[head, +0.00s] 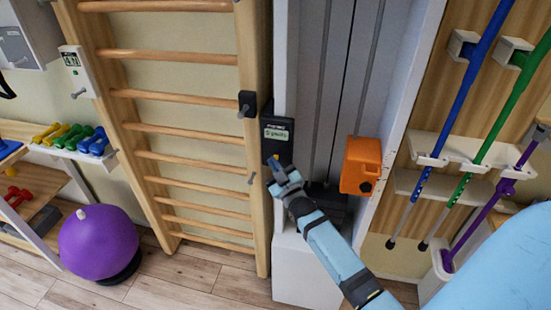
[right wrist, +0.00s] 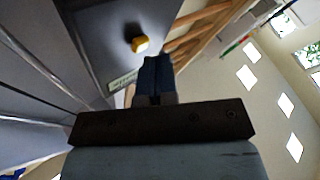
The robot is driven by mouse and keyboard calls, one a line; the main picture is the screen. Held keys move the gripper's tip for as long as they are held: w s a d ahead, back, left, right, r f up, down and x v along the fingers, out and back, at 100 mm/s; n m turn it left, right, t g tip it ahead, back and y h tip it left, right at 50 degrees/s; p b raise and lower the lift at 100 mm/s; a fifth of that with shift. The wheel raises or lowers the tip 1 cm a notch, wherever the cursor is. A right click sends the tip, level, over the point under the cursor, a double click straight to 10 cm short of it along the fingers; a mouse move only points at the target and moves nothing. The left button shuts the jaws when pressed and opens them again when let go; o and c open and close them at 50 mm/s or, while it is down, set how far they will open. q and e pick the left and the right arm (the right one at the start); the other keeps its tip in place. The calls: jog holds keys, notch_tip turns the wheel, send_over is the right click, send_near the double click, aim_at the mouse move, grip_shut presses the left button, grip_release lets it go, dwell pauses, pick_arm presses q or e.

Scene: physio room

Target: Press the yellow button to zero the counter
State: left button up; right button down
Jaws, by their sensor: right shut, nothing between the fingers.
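The counter (head: 277,134) is a dark box with a pale green display, fixed on the machine's upright in the head view. The yellow button (right wrist: 139,44) stands out from a grey face in the right wrist view, just beyond my fingertips and slightly left of them. In the head view the button is mostly hidden by my gripper. My right gripper (head: 275,166) is shut and empty, its tip just below the counter; it also shows in the right wrist view (right wrist: 154,68). A small gap seems to separate fingertips and button; contact is not clear. My left gripper is not in view.
Wooden wall bars (head: 185,120) stand left of the counter, with a dark clamp (head: 247,103) on their post. An orange box (head: 360,166) sits right of my right arm. A purple ball (head: 97,242) rests on the floor at left. Coloured poles (head: 467,105) hang at right.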

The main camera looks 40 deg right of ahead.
jog(key=shift+w+d, duration=0.3)
jog(key=shift+d, duration=0.1)
dwell(0.8)
jog(key=shift+a, duration=0.1)
jog(key=shift+s+a+p, duration=0.3)
jog(key=shift+s+a, duration=0.3)
jog(key=shift+a, duration=0.1)
jog(key=shift+s+a+p, duration=0.9)
jog(key=shift+s+a, duration=0.7)
jog(key=shift+a, duration=0.2)
